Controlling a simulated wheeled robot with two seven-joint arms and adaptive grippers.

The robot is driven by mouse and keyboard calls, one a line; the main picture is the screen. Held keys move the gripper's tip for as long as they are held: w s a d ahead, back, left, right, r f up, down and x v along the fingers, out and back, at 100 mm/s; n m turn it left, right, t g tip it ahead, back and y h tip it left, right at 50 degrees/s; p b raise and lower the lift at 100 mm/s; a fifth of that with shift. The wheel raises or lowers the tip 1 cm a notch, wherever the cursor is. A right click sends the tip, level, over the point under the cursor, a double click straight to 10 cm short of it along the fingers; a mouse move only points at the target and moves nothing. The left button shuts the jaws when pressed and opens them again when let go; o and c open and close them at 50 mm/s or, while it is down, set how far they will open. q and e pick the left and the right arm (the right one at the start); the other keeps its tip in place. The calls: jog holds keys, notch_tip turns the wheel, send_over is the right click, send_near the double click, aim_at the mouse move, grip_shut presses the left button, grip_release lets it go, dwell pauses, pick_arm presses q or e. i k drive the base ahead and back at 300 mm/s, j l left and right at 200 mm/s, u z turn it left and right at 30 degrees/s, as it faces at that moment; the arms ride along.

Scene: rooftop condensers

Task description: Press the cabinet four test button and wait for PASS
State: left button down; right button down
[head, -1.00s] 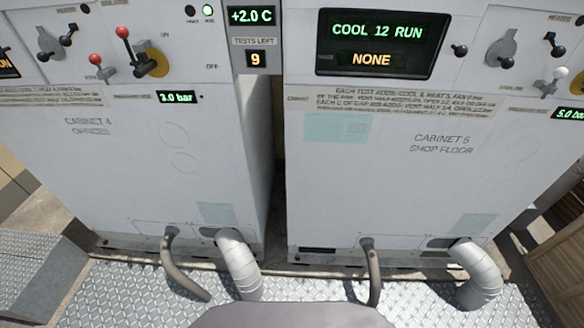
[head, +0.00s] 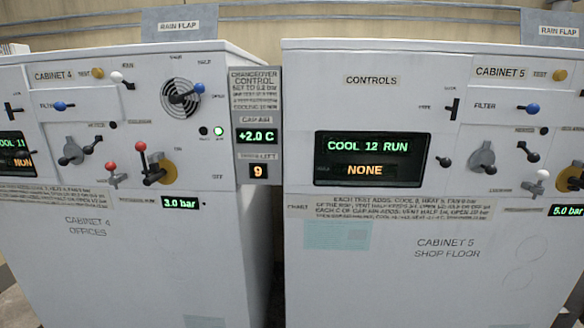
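Cabinet 4 (head: 100,270), marked OFFICES, is the white cabinet on the left. Its yellow test button (head: 98,73) is at the top, right of the CABINET 4 label. Cabinet 4's display (head: 14,153) is cut by the left edge; green text reads like COOL 11, with partly cut orange text below. No PASS shows on it. The changeover control panel (head: 256,130) between the cabinets reads +2.0 C and 9 under a tests-left label. Neither of my grippers is in view.
Cabinet 5 (head: 440,285), SHOP FLOOR, stands to the right across a narrow gap. Its display (head: 372,158) reads COOL 12 RUN and NONE; it has its own yellow button (head: 560,75). Red-knobbed levers (head: 141,147) and a blue-knobbed vent lever (head: 198,88) project from cabinet 4.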

aim_at(97, 72)
jog(key=j+u, duration=0.1)
jog(key=u, duration=1.25)
jog(key=k+l, duration=0.1)
jog(key=i, duration=0.1)
jog(key=i+l+u, duration=0.1)
jog(key=u, duration=0.25)
jog(key=l, duration=0.1)
